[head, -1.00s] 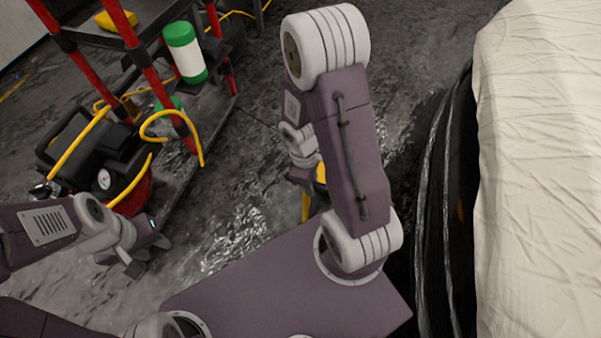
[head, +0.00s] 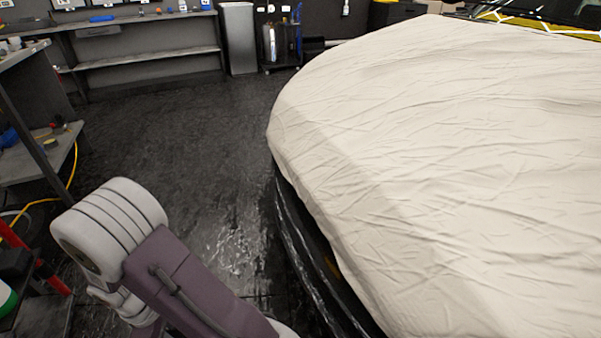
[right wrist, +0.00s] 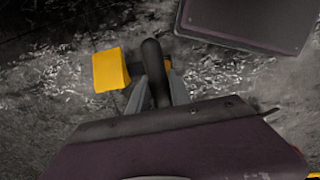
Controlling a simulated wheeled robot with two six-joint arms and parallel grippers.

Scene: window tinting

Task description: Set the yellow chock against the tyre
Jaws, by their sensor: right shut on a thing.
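The yellow chock (right wrist: 111,69) shows in the right wrist view as a yellow block to the left of my fingers. A dark rounded bar, which looks like its handle, runs between the fingers of my right gripper (right wrist: 157,88). The gripper is shut on this bar and holds the chock above the dark floor. My left gripper is not in view.
Open wet-looking floor (head: 190,130) lies left of the covered car. A workbench (head: 140,58) and a grey bin (head: 238,38) stand at the back. A shelf unit (head: 45,165) and a yellow hose (head: 72,165) are at the left.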

